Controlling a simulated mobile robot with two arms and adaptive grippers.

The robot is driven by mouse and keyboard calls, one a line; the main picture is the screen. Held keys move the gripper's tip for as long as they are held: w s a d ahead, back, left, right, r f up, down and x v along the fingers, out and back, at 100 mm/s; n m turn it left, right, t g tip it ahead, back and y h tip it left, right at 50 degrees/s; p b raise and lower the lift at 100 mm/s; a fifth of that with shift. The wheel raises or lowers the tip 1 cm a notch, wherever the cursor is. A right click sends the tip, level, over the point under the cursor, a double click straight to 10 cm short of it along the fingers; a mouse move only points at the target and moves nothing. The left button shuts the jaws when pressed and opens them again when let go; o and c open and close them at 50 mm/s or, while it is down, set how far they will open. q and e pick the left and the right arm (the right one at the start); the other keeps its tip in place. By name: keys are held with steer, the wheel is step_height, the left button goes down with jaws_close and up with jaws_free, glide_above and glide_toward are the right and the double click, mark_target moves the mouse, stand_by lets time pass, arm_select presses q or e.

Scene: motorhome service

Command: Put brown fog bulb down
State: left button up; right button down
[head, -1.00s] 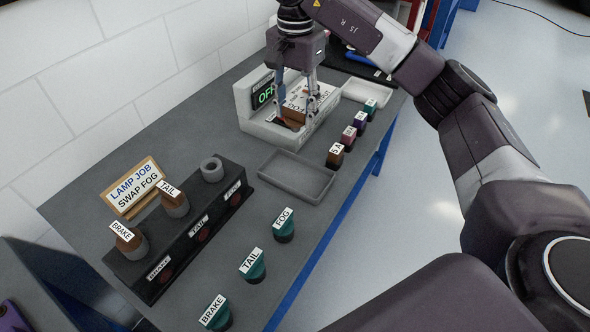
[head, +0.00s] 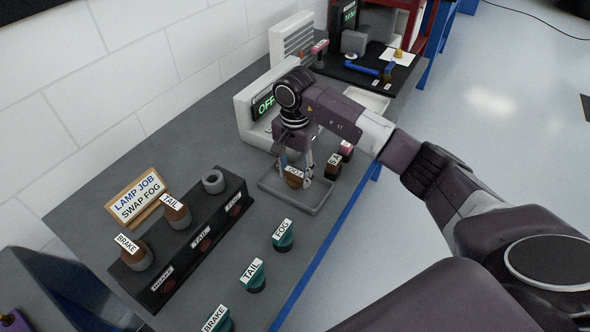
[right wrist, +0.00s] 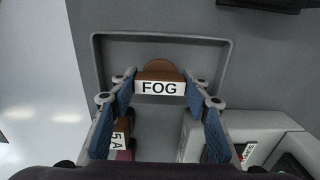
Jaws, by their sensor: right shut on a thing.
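The brown fog bulb (right wrist: 160,76), with a white FOG label, is between the blue-padded fingers of my right gripper (right wrist: 160,110) in the right wrist view. In the head view my right gripper (head: 298,178) is shut on the bulb (head: 294,180) above the grey tray (head: 282,196). The tray's rim (right wrist: 160,37) surrounds the bulb in the right wrist view. I cannot tell whether the bulb touches the tray floor. My left gripper is not in view.
A black lamp block (head: 200,240) holds brown BRAKE and TAIL bulbs, with its third socket (head: 213,181) empty. Teal FOG (head: 283,235), TAIL (head: 252,275) and BRAKE (head: 217,320) bulbs stand in front. A tester reading OFF (head: 262,105) and small labelled fuses (head: 334,165) are behind the tray.

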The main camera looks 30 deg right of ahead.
mark_target(295, 171)
steer(key=shift+f, duration=0.1)
steer(key=shift+f, duration=0.15)
steer(key=c, duration=1.1)
jaws_free()
steer(key=shift+r, duration=0.35)
step_height(295, 171, up, 12)
steer(key=b, duration=0.4)
steer(key=shift+f, duration=0.1)
